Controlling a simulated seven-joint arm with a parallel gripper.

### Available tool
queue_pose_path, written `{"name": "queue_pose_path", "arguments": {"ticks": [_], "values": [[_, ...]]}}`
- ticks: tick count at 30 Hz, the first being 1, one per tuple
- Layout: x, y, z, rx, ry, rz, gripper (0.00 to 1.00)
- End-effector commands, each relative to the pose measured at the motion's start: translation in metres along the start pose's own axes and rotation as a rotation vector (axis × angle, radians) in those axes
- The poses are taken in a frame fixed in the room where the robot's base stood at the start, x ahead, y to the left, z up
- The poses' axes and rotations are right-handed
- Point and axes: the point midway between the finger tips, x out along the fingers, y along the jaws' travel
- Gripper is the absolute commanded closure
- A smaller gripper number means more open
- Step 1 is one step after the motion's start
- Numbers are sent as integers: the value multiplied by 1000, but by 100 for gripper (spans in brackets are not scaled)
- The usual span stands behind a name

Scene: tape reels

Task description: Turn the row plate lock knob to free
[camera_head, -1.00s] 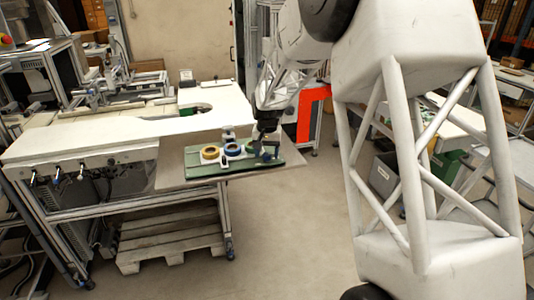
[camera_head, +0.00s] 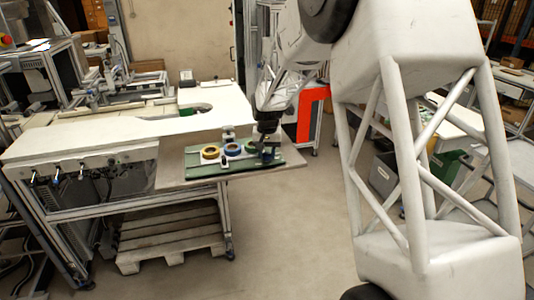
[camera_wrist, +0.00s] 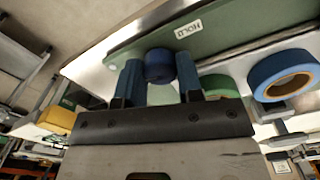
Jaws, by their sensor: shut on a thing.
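The row plate (camera_head: 205,170) is green and lies on a board at the table's front right corner. The dark blue lock knob (camera_wrist: 158,66) stands on the plate between the blue fingers of my gripper (camera_wrist: 159,80) in the wrist view. My gripper is shut on the knob. A white label reading HOLD (camera_wrist: 188,29) is on the plate beyond the knob, upside down in this view. In the head view my gripper (camera_head: 268,146) is at the plate's right end and hides the knob there. The knob's pointing direction cannot be told.
A green reel (camera_wrist: 219,86) is close beside my right finger in the wrist view. The white table (camera_head: 110,135) extends left.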

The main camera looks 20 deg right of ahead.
Motion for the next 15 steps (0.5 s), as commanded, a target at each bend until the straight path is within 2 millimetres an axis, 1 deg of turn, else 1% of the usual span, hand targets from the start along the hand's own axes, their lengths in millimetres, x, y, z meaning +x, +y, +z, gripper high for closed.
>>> {"name": "queue_pose_path", "arguments": {"ticks": [5, 13, 14, 15], "values": [[0, 0, 0, -61, 0, 0, 90], [0, 0, 0, -67, 0, 0, 90], [0, 0, 0, -67, 0, 0, 65], [0, 0, 0, -67, 0, 0, 58]]}}
